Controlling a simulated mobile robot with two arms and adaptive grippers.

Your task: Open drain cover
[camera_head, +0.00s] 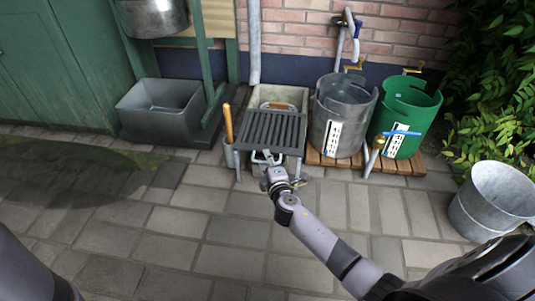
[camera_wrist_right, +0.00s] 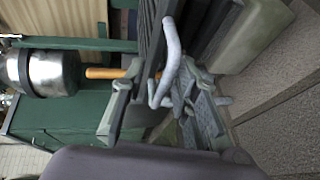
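The drain cover (camera_head: 271,131) is a dark slatted grate lying over a pale stone basin (camera_head: 280,95) by the wall. A light grey loop handle (camera_head: 267,157) sits at its near edge. My right gripper (camera_head: 268,166) is at this handle. In the right wrist view the handle (camera_wrist_right: 168,62) lies between the spread fingers of the right gripper (camera_wrist_right: 162,105), which look open around it. The dark slats of the cover (camera_wrist_right: 151,30) show just beyond. I cannot tell whether a finger touches the handle. My left gripper is out of view.
A metal churn (camera_head: 340,115) and a green one (camera_head: 405,118) stand on wooden slats to the right. A grey tub (camera_head: 160,112) is at the left. An orange handle (camera_head: 228,123) stands beside the cover. A bucket (camera_head: 492,202) is at far right. Front paving is clear.

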